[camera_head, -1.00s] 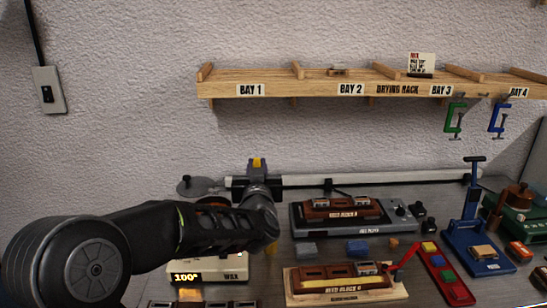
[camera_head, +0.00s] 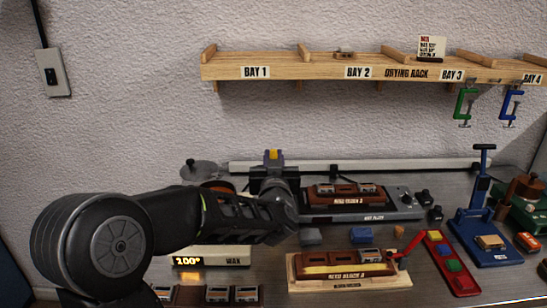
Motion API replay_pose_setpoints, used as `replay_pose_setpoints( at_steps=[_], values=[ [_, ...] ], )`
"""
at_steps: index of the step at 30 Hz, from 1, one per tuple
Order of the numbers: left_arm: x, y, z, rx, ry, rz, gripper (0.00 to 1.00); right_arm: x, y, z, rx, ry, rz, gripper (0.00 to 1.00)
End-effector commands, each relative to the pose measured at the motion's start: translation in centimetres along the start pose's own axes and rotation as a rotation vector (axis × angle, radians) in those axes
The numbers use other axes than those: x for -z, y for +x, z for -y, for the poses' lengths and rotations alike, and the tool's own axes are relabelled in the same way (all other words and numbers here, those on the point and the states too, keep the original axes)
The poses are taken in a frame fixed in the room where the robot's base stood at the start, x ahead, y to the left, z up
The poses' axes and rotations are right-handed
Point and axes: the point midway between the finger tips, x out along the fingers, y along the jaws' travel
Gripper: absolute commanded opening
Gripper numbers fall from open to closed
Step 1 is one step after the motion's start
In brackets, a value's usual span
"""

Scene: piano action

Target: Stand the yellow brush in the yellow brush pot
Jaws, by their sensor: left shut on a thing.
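My left gripper (camera_head: 272,166) is at the back of the bench, in front of the long pale rail, with my forearm reaching in from the left. It is shut on a small yellow thing (camera_head: 273,154) whose top shows between the fingers. This is likely the yellow brush, but the rest of it is hidden by the gripper. I cannot make out the yellow brush pot; my left arm covers part of the bench. My right gripper is not in view.
Right of the gripper, a reed block (camera_head: 345,194) sits on a grey plate unit (camera_head: 405,208). Another reed block (camera_head: 347,264) is nearer. The wax heater (camera_head: 222,258) is below my arm. A blue press (camera_head: 484,238) stands right. The drying rack (camera_head: 300,70) hangs above.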

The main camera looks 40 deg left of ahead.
Motion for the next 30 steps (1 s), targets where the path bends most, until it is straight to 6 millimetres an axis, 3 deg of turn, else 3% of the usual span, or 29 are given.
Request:
replay_pose_setpoints(
  at_steps=[30],
  values=[
    [-9.0, -0.1, 0.0, 0.001, 0.000, 0.000, 0.00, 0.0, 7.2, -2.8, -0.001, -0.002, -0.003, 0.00]
  ],
)
